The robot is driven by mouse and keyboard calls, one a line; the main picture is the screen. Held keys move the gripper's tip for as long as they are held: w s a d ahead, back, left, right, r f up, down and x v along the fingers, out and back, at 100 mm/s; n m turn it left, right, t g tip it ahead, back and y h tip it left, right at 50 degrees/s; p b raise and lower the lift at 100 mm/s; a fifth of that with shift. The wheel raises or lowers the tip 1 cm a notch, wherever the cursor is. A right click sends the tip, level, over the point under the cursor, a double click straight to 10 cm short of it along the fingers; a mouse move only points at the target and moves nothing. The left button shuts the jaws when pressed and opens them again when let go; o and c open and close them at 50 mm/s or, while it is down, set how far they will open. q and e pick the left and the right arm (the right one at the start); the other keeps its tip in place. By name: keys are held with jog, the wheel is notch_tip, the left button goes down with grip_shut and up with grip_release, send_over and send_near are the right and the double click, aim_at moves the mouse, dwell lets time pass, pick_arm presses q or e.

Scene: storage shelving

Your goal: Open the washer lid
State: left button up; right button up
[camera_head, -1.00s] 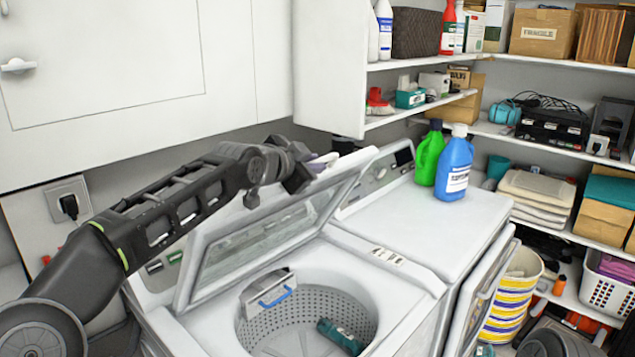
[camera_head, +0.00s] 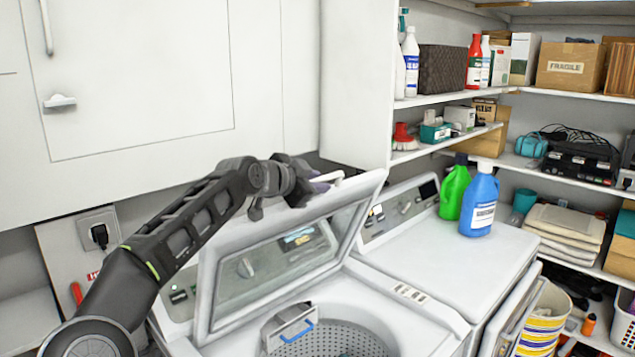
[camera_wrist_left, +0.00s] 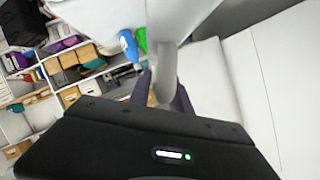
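The washer lid (camera_head: 225,290) is a white frame with a glass pane. It stands raised and steeply tilted above the washer (camera_head: 420,310), whose open tub (camera_head: 345,340) shows at the bottom of the head view. My left gripper (camera_head: 325,181) is at the lid's upper edge, near its top right corner. In the left wrist view, the fingers of my left gripper (camera_wrist_left: 165,92) lie close on both sides of the pale lid edge (camera_wrist_left: 164,50). Part of the grip is hidden by the gripper body. My right gripper is not in view.
A dryer (camera_head: 465,265) stands right of the washer, with a green bottle (camera_head: 453,193) and a blue bottle (camera_head: 481,205) on top. A white cabinet (camera_head: 150,100) hangs above my left arm. Full shelves (camera_head: 450,98) line the back right. A wall plug (camera_head: 99,235) is at left.

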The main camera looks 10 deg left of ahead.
pick_arm(q)
jog(key=shift+o, duration=0.8)
jog(key=shift+d+r, duration=0.1)
jog(key=shift+s, duration=0.15)
jog(key=shift+s+a+b, duration=0.2)
jog(key=shift+b, duration=0.15)
jog(key=b+v, duration=0.3)
jog(key=v, duration=0.4)
